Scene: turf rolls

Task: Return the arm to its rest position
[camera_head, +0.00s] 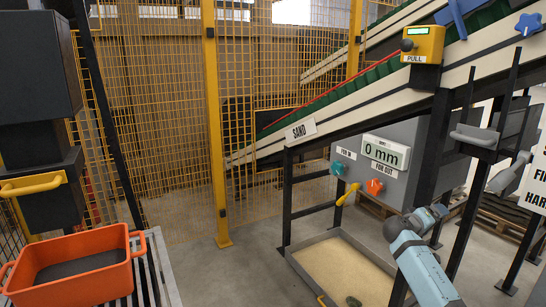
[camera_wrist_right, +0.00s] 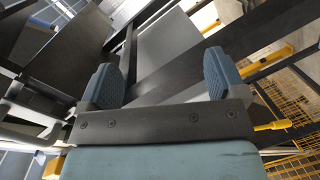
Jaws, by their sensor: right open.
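My right gripper (camera_head: 414,221) shows at the lower right of the head view, at the end of my teal arm, in front of the sand tray and the conveyor's dark legs. In the right wrist view my right gripper (camera_wrist_right: 162,80) has its two blue-grey finger pads wide apart with nothing held between them. Dark beams and a grey panel lie beyond the pads. My left gripper is in neither view.
A tray of sand (camera_head: 318,239) lies on the floor under the sloping conveyor (camera_head: 350,111). A grey box carries a "0 mm" display (camera_head: 385,151), a teal knob (camera_head: 338,168) and an orange knob (camera_head: 374,186). An orange crate (camera_head: 75,289) stands lower left. Bare floor lies mid-left.

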